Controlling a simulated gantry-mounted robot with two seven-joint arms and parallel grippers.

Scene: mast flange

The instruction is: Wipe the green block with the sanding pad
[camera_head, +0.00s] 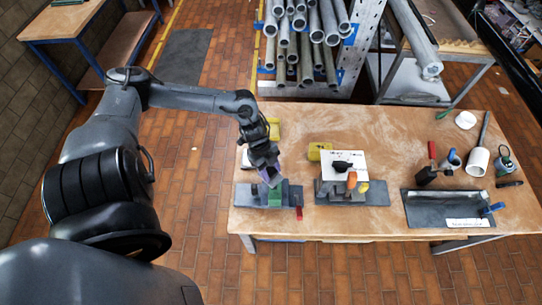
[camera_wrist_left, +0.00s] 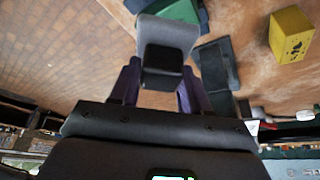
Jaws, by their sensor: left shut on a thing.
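The green block (camera_head: 274,196) sits on a grey plate (camera_head: 248,195) near the table's front left. Part of it shows behind the pad at the top of the left wrist view (camera_wrist_left: 190,14). My left gripper (camera_head: 268,176) points down just above and behind the block. In the left wrist view, its purple fingers are shut on the sanding pad (camera_wrist_left: 172,32), a grey piece with a black block on it. In the head view the pad is mostly hidden by the gripper, and I cannot tell whether it touches the block. My right gripper is not in view.
A red-handled clamp (camera_head: 299,212) stands at the grey plate's right end. Yellow boxes (camera_head: 319,151) lie behind. A dark tray (camera_head: 425,208) lies at right. The table between the plates and tray is mostly clear.

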